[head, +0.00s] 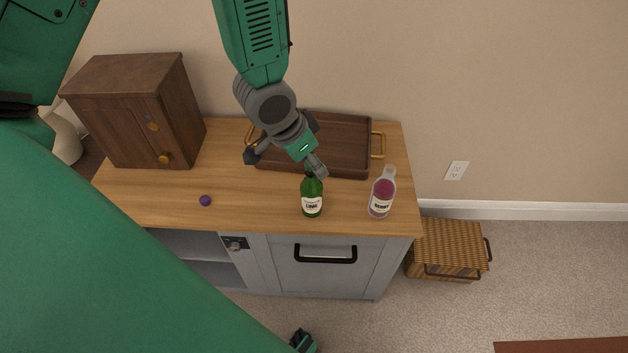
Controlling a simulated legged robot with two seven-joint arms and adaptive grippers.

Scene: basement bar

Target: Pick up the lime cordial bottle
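The lime cordial bottle (312,195) is green with a white label. It stands upright near the front edge of the wooden cabinet top. My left gripper (285,163) comes down from the top of the head view. Its fingers are spread apart and nothing shows between them. Its right finger is just above the bottle and hides part of the neck; I cannot tell whether they touch. A small part of my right gripper (303,341) shows at the bottom edge, well below the cabinet top, and its fingers are not clear.
A pink berry bottle (382,194) stands right of the lime bottle. A brown tray (345,145) with gold handles lies behind. A wooden box cabinet (135,112) and a small purple ball (205,200) are left. A wicker basket (447,248) sits on the floor at right.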

